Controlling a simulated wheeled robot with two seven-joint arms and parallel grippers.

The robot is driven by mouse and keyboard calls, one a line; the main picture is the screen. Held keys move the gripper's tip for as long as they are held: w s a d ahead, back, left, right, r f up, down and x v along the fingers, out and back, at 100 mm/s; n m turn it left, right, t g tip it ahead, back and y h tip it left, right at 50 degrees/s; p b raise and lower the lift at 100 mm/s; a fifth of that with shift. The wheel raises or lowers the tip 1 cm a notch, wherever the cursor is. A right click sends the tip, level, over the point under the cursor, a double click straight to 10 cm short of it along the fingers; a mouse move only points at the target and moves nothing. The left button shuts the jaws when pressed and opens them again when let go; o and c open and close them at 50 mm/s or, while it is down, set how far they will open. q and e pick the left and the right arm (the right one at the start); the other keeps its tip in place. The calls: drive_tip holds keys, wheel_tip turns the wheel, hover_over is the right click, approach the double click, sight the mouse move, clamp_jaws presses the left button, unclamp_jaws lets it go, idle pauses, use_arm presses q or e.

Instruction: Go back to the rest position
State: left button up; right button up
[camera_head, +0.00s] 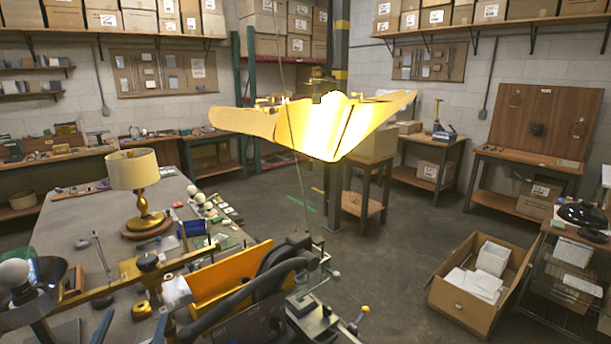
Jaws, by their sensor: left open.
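A lit, gold, wing-shaped shade (335,128) hangs in mid-air at the centre, with a thin cord running down below it. A table lamp with a cream shade (132,170) and brass base (147,222) stands upright on the left workbench (62,228). Dark curved parts at the lower centre, over the bench's right end, appear to be my left gripper (306,258). It is open, and nothing shows held in it. Its outline merges with dark fittings there, so its exact distance from the bench is unclear. My right gripper is not in view.
A yellow-orange tray (228,278), a brass bar (110,297) and a white bulb (15,273) crowd the near bench. A metal fixture (312,308) stands at its right end. An open cardboard box (462,305) sits on the right floor. The middle floor is clear.

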use_arm(q)
drive_tip(key=s+d+m+g+h, duration=0.25)
drive_tip(key=d+m+h, duration=1.15)
drive_tip(key=m, duration=0.7)
drive_tip(key=s+d+f+m+g, duration=0.4)
drive_tip(key=d+f+m+g, duration=0.25)
drive_tip(key=f+m, duration=0.3)
drive_tip(key=s+a+f+m+g+y, duration=0.3)
drive_tip(key=s+a+f+g+y, duration=0.15)
drive_tip(key=f, duration=0.45)
drive_tip(key=s+a+f+m+g+y, duration=0.3)
drive_tip(key=s+a+f+y, duration=0.3)
drive_tip(key=f, duration=0.3)
drive_tip(key=s+f+g+b, duration=0.2)
drive_tip(key=s+f+b, duration=0.15)
drive_tip(key=f, duration=1.85)
drive_tip(key=s+a+f+b, duration=0.2)
drive_tip(key=s+f+b, duration=0.1)
drive_tip(key=s+f, duration=0.6)
drive_tip(key=shift+s+a+f, duration=0.15)
drive_tip(key=shift+s+f, duration=0.2)
drive_tip(key=shift+s, duration=0.4)
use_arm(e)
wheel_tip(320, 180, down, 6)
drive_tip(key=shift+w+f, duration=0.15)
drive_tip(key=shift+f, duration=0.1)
